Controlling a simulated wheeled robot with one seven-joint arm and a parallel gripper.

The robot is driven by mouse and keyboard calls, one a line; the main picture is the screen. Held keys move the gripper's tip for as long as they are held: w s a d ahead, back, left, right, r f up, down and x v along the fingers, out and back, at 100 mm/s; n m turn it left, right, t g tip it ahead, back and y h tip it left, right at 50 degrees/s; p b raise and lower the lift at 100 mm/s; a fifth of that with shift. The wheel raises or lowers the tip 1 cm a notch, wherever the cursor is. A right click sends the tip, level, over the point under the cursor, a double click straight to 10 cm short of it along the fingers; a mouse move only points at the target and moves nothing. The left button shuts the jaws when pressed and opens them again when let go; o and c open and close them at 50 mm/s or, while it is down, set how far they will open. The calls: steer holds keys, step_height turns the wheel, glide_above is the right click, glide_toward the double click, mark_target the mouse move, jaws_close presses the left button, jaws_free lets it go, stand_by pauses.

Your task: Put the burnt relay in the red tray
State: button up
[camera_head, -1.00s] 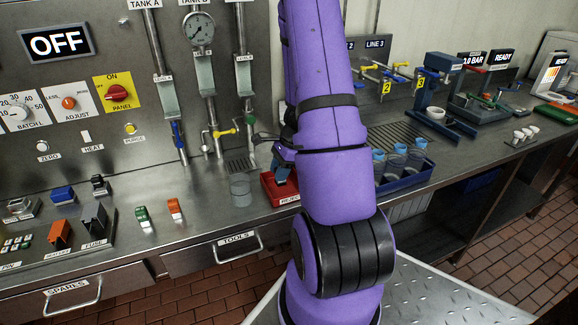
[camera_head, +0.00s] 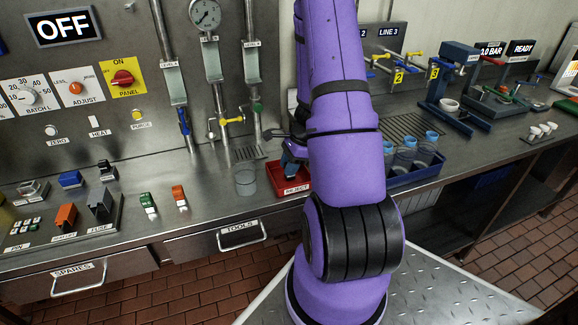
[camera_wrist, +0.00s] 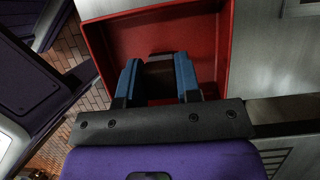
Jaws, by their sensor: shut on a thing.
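The red tray (camera_head: 290,184), labelled REJECT, sits on the steel counter just left of my arm. In the wrist view the red tray (camera_wrist: 108,42) lies under and around my fingers. My gripper (camera_wrist: 159,76) has blue fingers and is shut on a small dark brown block with a grey end, seemingly the burnt relay (camera_wrist: 159,70). The block is over or inside the tray; I cannot tell whether it touches the floor. In the head view my gripper (camera_head: 292,166) points down into the tray, and the held block is hidden.
A clear beaker (camera_head: 246,182) stands close to the tray's left side. A blue rack with several cups (camera_head: 412,165) is to the right, partly behind my arm. A green relay (camera_head: 148,204) and an orange relay (camera_head: 180,197) stand on the counter at left.

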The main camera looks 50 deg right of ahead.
steer(key=o, duration=0.9)
steer(key=v, duration=1.2)
steer(key=w+a+r+n, duration=0.3)
steer(key=a+r+n, duration=0.3)
steer(key=a+r, duration=0.35)
steer(key=s+a+r+n+t+h, duration=0.1)
steer(key=s+a+r+n, duration=0.2)
steer(key=a+r+n, duration=0.4)
steer(key=s+a+r+n+h, duration=0.1)
steer(key=s+a+r+n, duration=0.2)
steer(key=a+r+n, duration=0.45)
steer(key=shift+s+a+r+n+t+h, duration=0.4)
steer(key=shift+s+a+n, duration=0.2)
steer(key=shift+s+a, duration=0.65)
steer(key=shift+s+a+r+n+t+h, duration=0.25)
steer(key=shift+s+a+r+n, duration=0.35)
steer(key=shift+s+a, duration=0.55)
steer(key=shift+s+a+r+n+t+h, duration=0.3)
steer(key=shift+s+a+n, duration=0.35)
steer(key=shift+s+a, duration=0.6)
steer(key=shift+d, duration=0.1)
